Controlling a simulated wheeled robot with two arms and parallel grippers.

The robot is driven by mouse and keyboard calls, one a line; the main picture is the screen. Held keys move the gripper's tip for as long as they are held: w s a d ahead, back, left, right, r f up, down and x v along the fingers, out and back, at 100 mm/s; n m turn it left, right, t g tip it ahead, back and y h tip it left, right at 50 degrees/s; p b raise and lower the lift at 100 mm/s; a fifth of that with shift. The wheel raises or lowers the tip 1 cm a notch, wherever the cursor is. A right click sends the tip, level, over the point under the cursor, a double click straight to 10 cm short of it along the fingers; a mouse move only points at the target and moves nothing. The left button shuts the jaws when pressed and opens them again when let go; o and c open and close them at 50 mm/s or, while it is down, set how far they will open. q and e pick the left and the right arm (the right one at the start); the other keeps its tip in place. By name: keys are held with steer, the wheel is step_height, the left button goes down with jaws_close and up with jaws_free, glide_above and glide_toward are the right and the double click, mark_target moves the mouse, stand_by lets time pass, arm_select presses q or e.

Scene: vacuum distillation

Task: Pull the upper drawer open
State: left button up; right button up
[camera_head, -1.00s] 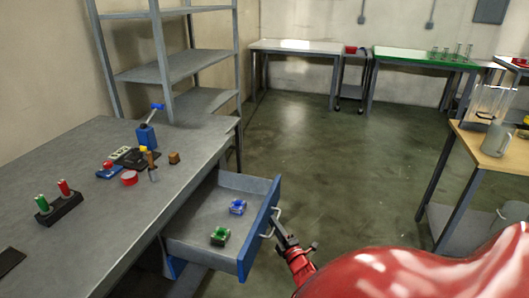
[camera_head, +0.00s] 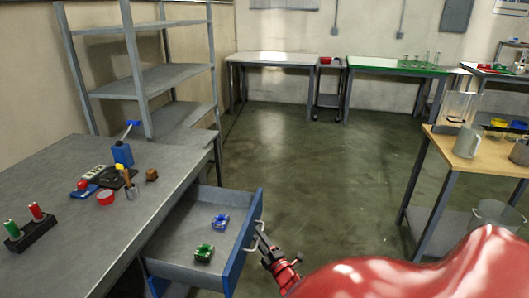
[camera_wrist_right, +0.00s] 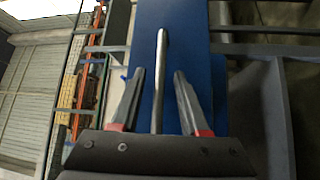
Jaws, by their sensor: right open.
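The upper drawer (camera_head: 190,238) is grey with a blue front and stands pulled out from under the grey workbench. A green item (camera_head: 204,253) and a blue item (camera_head: 220,222) lie inside it. Its metal handle (camera_head: 257,236) is on the blue front. My right gripper (camera_head: 264,250) is at the handle in the head view. My left gripper is not in view.
A grey shelf (camera_head: 150,80) stands behind. A wooden table (camera_head: 470,160) is at the right. The floor between is clear.

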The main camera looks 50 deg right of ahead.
steer(key=v, duration=1.7)
steer(key=shift+s, duration=0.2)
steer(key=shift+a+f, duration=0.1)
steer(key=shift+f, duration=0.05)
